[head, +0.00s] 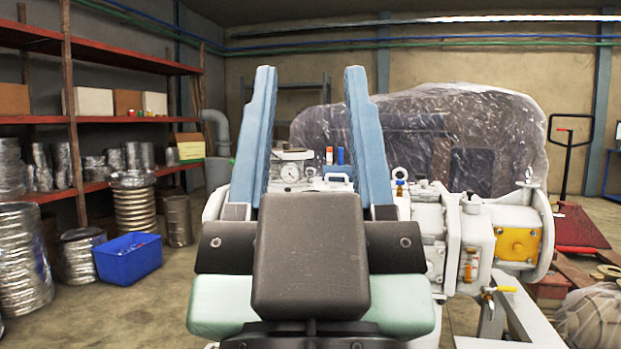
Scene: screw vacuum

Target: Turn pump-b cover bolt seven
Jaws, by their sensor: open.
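My gripper (311,75) fills the middle of the head view, its two blue fingers pointing up and away and spread wide apart. Nothing is held between them. Behind it stands a white pump (478,236) with pipes, valves and a yellow plate (517,243) on its right part. A round gauge (290,173) and small blue and orange items show between the fingers. My gripper hides much of the machine's middle. I cannot make out a numbered cover bolt or a pump-b label.
Red shelves (135,65) with boxes and metal ducting line the left wall. A blue bin (127,258) stands on the floor there. A plastic-wrapped bulk (470,130) is behind the pump, and a red pallet truck (578,228) is at right.

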